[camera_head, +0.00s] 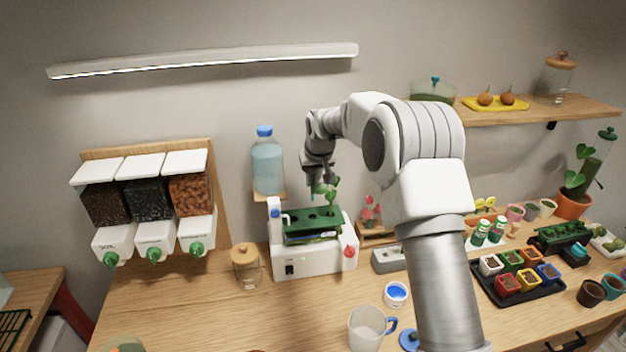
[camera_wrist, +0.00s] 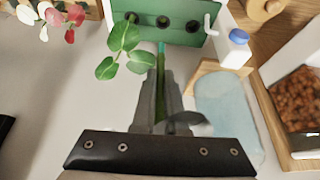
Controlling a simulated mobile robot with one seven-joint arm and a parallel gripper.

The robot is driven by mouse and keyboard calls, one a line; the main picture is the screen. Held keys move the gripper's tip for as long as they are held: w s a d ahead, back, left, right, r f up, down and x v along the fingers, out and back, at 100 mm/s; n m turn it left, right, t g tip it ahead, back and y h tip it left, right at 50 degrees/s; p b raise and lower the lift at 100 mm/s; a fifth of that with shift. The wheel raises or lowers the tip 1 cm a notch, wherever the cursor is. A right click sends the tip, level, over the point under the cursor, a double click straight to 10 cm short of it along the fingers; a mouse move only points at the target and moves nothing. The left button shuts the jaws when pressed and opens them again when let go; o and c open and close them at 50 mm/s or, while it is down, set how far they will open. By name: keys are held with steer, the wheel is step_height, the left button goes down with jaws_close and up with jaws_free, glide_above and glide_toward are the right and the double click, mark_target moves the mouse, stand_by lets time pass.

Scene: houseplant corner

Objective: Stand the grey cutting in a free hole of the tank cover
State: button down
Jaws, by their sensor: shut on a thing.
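The cover lies on a white tank unit (camera_head: 310,262). A blue-capped water bottle (camera_head: 267,165) stands close behind on the left. Pink-red flowers (camera_head: 370,212) are to the right. A corked jar (camera_head: 246,266), a clear mug (camera_head: 367,327) and a seedling tray (camera_head: 517,283) stand on the bench.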

mark_target(313, 192)
steer(key=shift+w, duration=0.2)
steer(key=shift+f+b, duration=1.4)
steer(key=shift+f, duration=1.2)
steer(key=shift+b, duration=0.35)
steer(key=shift+f+b, duration=1.75)
steer(key=shift+f, duration=0.65)
steer(key=c, duration=0.9)
jaws_free()
steer(key=shift+o, duration=0.3)
steer(key=o, duration=0.4)
steer(key=shift+c, duration=0.2)
